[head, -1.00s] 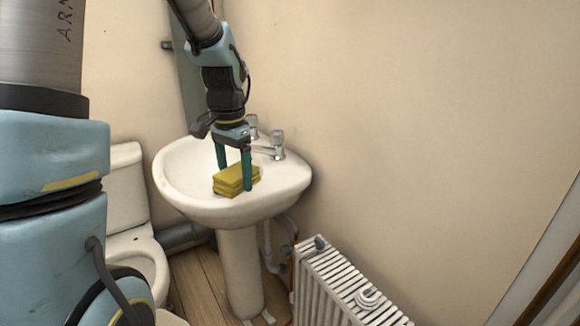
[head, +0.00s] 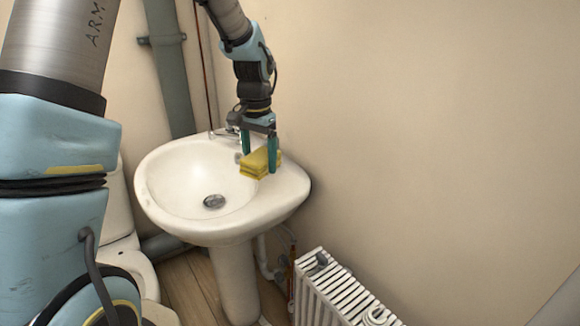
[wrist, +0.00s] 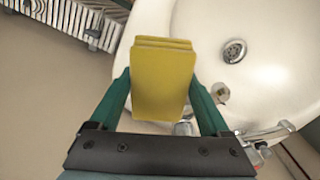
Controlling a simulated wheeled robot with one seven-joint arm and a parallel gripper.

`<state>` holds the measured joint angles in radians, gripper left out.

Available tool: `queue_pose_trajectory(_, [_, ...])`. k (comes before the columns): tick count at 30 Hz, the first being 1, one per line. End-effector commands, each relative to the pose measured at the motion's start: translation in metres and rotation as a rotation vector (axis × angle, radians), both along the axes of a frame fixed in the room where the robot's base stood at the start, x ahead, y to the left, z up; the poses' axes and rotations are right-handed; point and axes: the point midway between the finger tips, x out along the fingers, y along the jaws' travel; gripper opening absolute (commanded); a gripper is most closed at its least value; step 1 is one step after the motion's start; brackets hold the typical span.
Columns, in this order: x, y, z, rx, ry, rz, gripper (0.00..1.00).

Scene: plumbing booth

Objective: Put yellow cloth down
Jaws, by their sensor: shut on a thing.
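The yellow cloth (head: 259,164) is a folded, layered block between the two green fingers of my gripper (head: 259,157). In the head view it is over the right rear part of the white washbasin (head: 160,210), near the taps. In the wrist view the cloth (wrist: 163,80) fills the space between the fingertips of my gripper (wrist: 163,95), which is shut on it. The basin (wrist: 285,85) lies beneath and to the right there. I cannot tell whether the cloth touches the basin rim.
A chrome tap (wrist: 265,130) stands at the basin's back edge, close to my gripper. The drain (head: 214,201) is open in the empty bowl. A white radiator (head: 335,290) stands at the lower right, and a toilet (head: 125,255) at the left. A grey pipe (head: 168,70) runs up the wall.

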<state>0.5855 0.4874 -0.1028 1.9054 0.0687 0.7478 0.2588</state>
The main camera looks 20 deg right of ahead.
Motion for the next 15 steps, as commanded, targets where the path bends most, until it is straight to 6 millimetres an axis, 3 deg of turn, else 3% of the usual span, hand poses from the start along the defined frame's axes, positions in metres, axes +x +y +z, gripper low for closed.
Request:
queue_pose_trajectory(3, [0.005,-0.031,0.003,0.001,0.002,-0.005,0.20])
queue_pose_trajectory(10, [0.015,-0.082,0.003,0.000,0.000,-0.003,0.20])
queue_pose_trajectory(12, [0.017,-0.092,0.000,0.002,0.001,-0.001,0.20])
queue_pose_trajectory(15, [0.017,-0.088,-0.018,0.004,0.004,0.001,0.20])
